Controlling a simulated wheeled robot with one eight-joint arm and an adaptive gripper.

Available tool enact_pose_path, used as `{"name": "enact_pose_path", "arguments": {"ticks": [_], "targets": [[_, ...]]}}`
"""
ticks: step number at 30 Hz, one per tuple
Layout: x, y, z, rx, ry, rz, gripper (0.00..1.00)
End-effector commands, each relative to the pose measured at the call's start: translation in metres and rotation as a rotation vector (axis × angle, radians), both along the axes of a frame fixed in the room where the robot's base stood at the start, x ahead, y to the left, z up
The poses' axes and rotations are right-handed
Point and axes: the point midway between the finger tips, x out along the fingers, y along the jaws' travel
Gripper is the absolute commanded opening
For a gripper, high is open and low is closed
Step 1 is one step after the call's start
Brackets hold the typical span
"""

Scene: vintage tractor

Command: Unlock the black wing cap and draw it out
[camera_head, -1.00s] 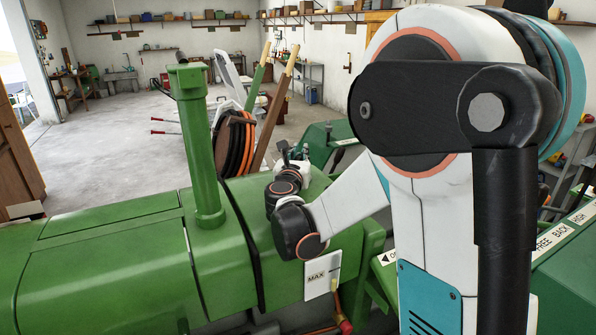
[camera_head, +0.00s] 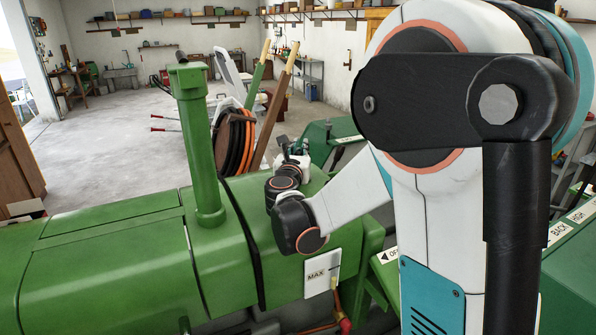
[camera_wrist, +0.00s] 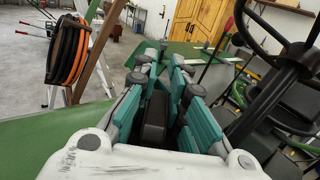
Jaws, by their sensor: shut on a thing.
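My gripper (camera_wrist: 163,72) has teal finger pads and shows in the wrist view, with its fingers closed in on a black piece (camera_wrist: 154,118) between them. This dark block looks like the black wing cap, but its wings and lower end are hidden by the fingers. In the head view my gripper (camera_head: 293,152) is small, beyond my black wrist joints, above the rear of the green tractor hood (camera_head: 115,255). The cap cannot be made out there, and whether it is still seated cannot be told.
A green upright pipe (camera_head: 202,145) rises from the hood left of my wrist. Coiled hoses (camera_head: 234,137) and wooden handles (camera_head: 271,110) stand behind. The steering wheel (camera_wrist: 285,40) is close on the right in the wrist view. The floor (camera_head: 110,140) is open at left.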

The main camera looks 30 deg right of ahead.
Motion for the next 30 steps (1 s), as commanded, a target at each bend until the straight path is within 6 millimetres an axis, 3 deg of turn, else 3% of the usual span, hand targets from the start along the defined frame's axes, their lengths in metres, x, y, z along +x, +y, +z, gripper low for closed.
{"name": "enact_pose_path", "arguments": {"ticks": [30], "targets": [[0.000, 0.000, 0.044, 0.000, 0.000, 0.000, 0.00]]}}
